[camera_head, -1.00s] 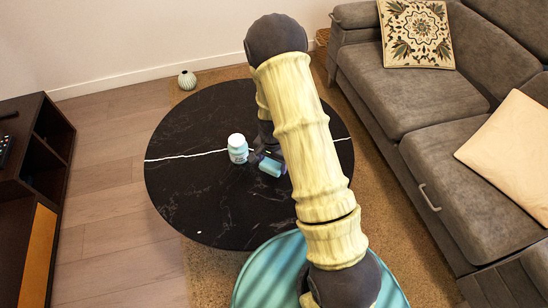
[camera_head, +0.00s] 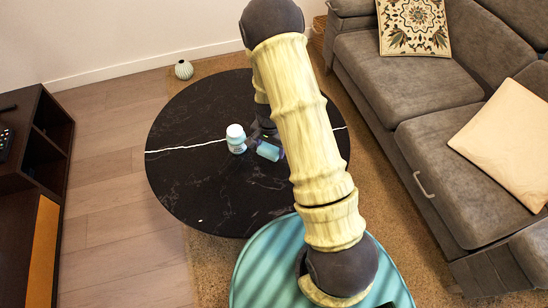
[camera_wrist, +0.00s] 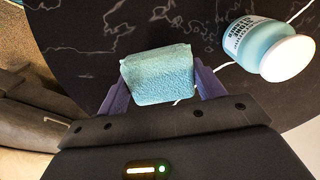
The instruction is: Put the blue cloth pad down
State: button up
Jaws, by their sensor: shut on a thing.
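The blue cloth pad (camera_wrist: 160,75) is a light blue, rough-textured block between the two purple fingers of my gripper (camera_wrist: 158,86) in the wrist view. My gripper is shut on it. In the head view the pad (camera_head: 269,151) shows over the black round table (camera_head: 190,190), just right of the bottle, with my gripper (camera_head: 268,146) mostly hidden behind my arm. Whether the pad touches the table top cannot be told.
A light blue bottle with a white cap (camera_head: 236,139) stands on the table just left of the pad; it also shows in the wrist view (camera_wrist: 262,48). The table's left and front areas are clear. A grey sofa (camera_head: 440,130) stands at the right, a dark cabinet (camera_head: 30,180) at the left.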

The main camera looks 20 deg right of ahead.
jog(key=shift+w+a+r+n, duration=0.1)
jog(key=shift+w+r+n, duration=0.15)
jog(key=shift+r+n, duration=0.4)
jog(key=r+n, duration=0.1)
jog(key=n, duration=0.1)
jog(key=w+r+n, duration=0.1)
jog(key=r+n, duration=0.2)
jog(key=n, duration=0.1)
jog(key=shift+w+r+n, duration=0.2)
jog(key=shift+w+n, duration=0.05)
jog(key=shift+w, duration=0.05)
jog(key=shift+r+n, duration=0.3)
jog(key=shift+n, duration=0.3)
